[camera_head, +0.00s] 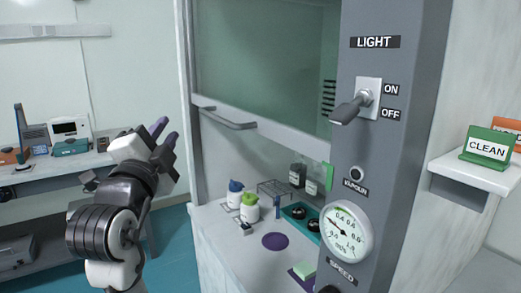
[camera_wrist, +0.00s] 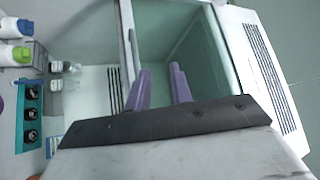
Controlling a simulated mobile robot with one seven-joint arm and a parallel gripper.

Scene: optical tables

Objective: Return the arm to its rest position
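My gripper (camera_head: 164,133) is raised in the left of the head view, in front of the fume hood and to the left of its sash. Its two purple fingers stand apart with nothing between them. In the wrist view the gripper fingers (camera_wrist: 161,86) also show a clear gap, with the greenish sash glass behind. My arm comes up from the lower left of the head view, bent at the wrist. The gripper touches nothing that I can see.
The hood sash (camera_head: 262,60) is partly raised. Inside are bottles (camera_head: 250,207), a wire rack (camera_head: 275,187) and a teal tray (camera_head: 293,211). A grey post with a light switch (camera_head: 362,100) and gauge (camera_head: 347,231) stands right. A side bench (camera_head: 60,168) holds instruments at left.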

